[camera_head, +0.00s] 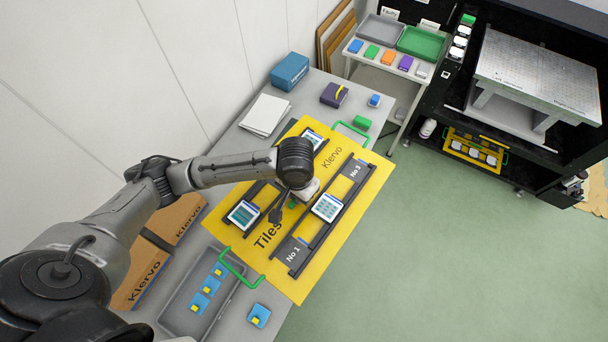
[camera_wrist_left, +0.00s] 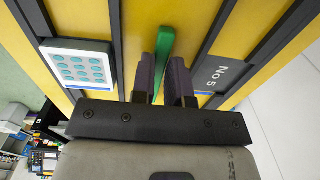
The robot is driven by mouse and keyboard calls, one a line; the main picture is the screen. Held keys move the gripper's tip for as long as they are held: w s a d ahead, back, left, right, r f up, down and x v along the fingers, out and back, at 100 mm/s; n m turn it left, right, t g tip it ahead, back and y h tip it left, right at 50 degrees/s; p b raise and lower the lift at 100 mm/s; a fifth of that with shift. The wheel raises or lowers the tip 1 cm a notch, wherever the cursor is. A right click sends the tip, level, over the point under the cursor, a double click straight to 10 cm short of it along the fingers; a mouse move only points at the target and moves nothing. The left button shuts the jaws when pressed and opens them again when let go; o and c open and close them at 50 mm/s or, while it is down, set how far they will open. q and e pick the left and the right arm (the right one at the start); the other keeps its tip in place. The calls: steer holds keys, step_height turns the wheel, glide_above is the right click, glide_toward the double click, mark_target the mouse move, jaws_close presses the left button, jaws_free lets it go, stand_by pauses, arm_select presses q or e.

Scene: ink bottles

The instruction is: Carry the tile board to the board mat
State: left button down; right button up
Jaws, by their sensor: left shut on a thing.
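The tile board (camera_head: 318,270) is a wide yellow panel marked "Tiles" and "Klervo", with dark rails, numbered slots and several white tiles such as one (camera_head: 328,207) on the right rail. Green handles (camera_head: 240,270) stand at its near and far ends. It lies over the grey table and reaches past the table's right edge; whether it touches the table I cannot tell. My left gripper (camera_wrist_left: 166,82) is shut on a green bar (camera_wrist_left: 165,50) near the board's middle. In the head view my wrist hides most of this grip. I cannot make out a board mat. My right gripper is not in view.
A grey tray (camera_head: 178,312) with blue-and-yellow pieces sits at the near left. A blue box (camera_head: 290,71), white sheets (camera_head: 265,115) and a purple box (camera_head: 334,94) stand behind. A black rack (camera_head: 440,120) is at right. Green floor (camera_head: 440,270) is clear.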

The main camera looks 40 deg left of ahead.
arm_select(q)
steer(key=w+a+f+n+b, duration=0.2)
steer(key=w+a+f+b, duration=1.8)
steer(key=w+a+f, duration=0.15)
steer(key=s+d+f, duration=0.2)
steer(key=d, duration=0.1)
steer(key=s+d+f, duration=0.3)
steer(key=s+d+f+p, duration=0.1)
steer(key=s+d+f, duration=0.1)
steer(key=d, duration=0.1)
steer(key=shift+s+f, duration=0.25)
steer(key=shift+f, duration=2.1)
steer(key=c, duration=1.1)
jaws_free()
steer(key=shift+a, duration=0.1)
steer(key=shift+f, duration=0.1)
